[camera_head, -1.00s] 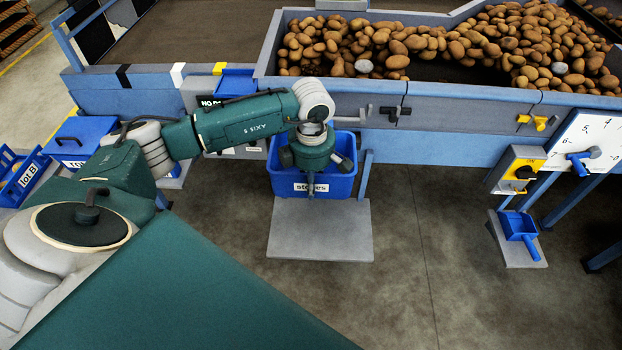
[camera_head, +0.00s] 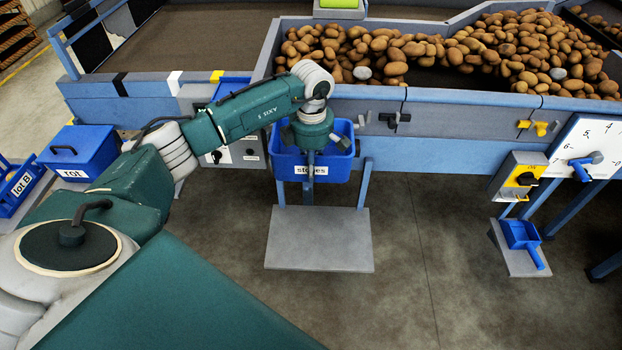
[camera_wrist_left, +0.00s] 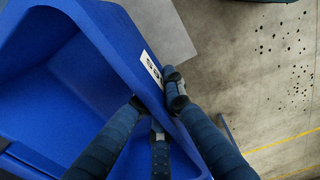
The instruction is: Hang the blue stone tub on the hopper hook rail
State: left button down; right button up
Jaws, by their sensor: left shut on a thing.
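The blue stone tub (camera_head: 340,165), labelled "stones", hangs from my left gripper (camera_head: 310,165) in front of the hopper. It is clear of the grey stand plate below. In the left wrist view my left gripper (camera_wrist_left: 160,115) is shut on the rim of the tub (camera_wrist_left: 85,75), with fingers on both sides of the wall. The tub's visible inside is empty. The hopper's front wall (camera_head: 460,104) is just behind the tub, with dark hooks (camera_head: 394,120) to the right of it. My arm hides part of the wall. My right gripper is not in view.
The grey stand plate (camera_head: 320,240) is below the tub. The rot box (camera_head: 80,153) and lot B crate (camera_head: 22,182) are at the left. The dial (camera_head: 590,150), yellow switch box (camera_head: 517,177) and blue scoop (camera_head: 520,236) are at the right. The middle floor is open.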

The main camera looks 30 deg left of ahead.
pick_arm(q)
jog(key=shift+f+b, duration=1.3)
jog(key=shift+f, duration=0.35)
jog(key=c, duration=1.8)
grip_release()
notch_tip(320, 180, up, 12)
jog(key=shift+s, duration=0.1)
